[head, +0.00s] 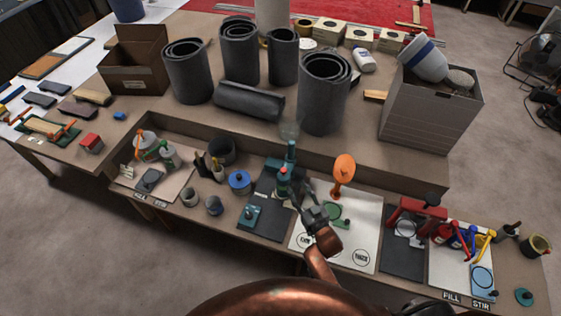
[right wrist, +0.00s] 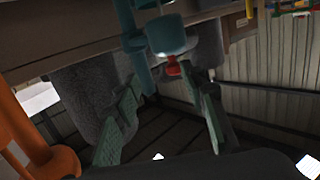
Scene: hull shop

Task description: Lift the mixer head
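A teal stand machine with an upright column, which I take for the mixer (head: 291,158), stands on a dark mat at the middle of the bench. Its teal head (right wrist: 165,36) with a red knob (right wrist: 172,68) shows in the right wrist view; the red part also shows in the head view. My right gripper (head: 299,193) is just right of this head. In the right wrist view my right gripper (right wrist: 164,84) has its fingers spread, empty, with the red knob beyond and between the tips. Contact cannot be told. My left gripper is not in view.
An orange paddle-shaped thing (head: 344,167) stands close right of the gripper. A teal block (head: 250,214) and a blue-lidded pot (head: 239,182) lie to the left. A red stand machine (head: 417,208) is at the right. Dark rolls (head: 323,95) stand on the raised shelf behind.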

